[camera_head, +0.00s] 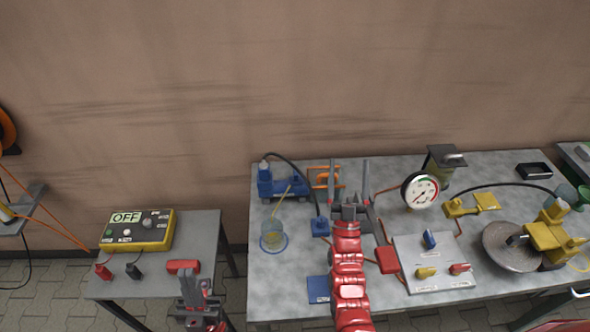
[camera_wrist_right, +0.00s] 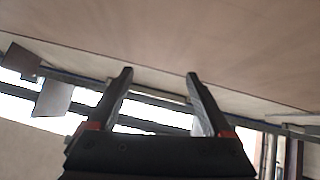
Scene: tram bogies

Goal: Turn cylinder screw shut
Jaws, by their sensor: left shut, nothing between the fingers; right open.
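The cylinder screw is too small to make out for certain. A yellow caliper-like unit (camera_head: 546,238) sits over a grey disc (camera_head: 503,250) at the right of the main table. A blue cylinder unit (camera_head: 281,184) with a black hose stands at the table's back left. My right gripper (camera_head: 351,170) is raised over the table between these two, open with nothing between its fingers. In the right wrist view the same gripper (camera_wrist_right: 160,78) shows spread fingers facing the wall. My left gripper (camera_head: 194,277) is shut and empty, at the side table's right front.
A jar of yellow liquid (camera_head: 272,235) stands at the main table's left. A gauge (camera_head: 420,190), a valve panel (camera_head: 433,262) and a yellow block (camera_head: 472,205) occupy the middle right. A yellow box marked OFF (camera_head: 138,231) sits on the side table (camera_head: 205,237).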

